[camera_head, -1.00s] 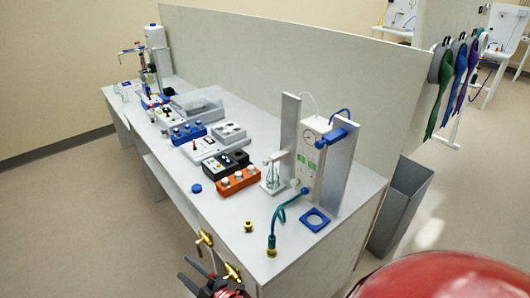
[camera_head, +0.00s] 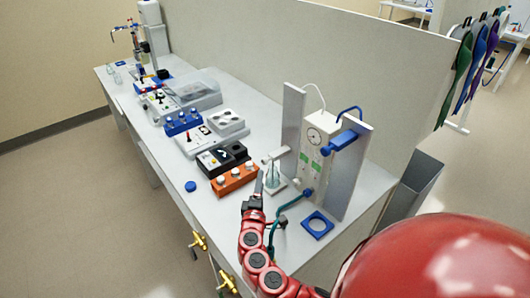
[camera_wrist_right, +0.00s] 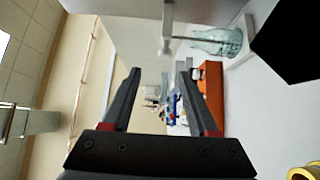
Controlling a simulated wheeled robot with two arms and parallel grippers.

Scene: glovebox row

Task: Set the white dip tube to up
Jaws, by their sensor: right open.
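A white bar (camera_head: 276,155) sticks out from the panelled stand (camera_head: 313,160) at the table's near right, above a small glass flask (camera_head: 272,177). I take it for part of the white dip tube's mount; the tube itself is too small to tell apart. My right gripper (camera_head: 261,184) is beside the flask, on its left, with empty jaws. In the right wrist view, the open fingers (camera_wrist_right: 160,82) point toward a pale rod with a rounded end (camera_wrist_right: 167,28), apart from it. The flask (camera_wrist_right: 218,42) lies to the right there. My left gripper is not in view.
An orange block with knobs (camera_head: 235,179) and a black block (camera_head: 222,158) stand close left of the gripper. A teal hose (camera_head: 284,208) runs beside my arm. Brass fittings (camera_head: 198,241) are at the front edge.

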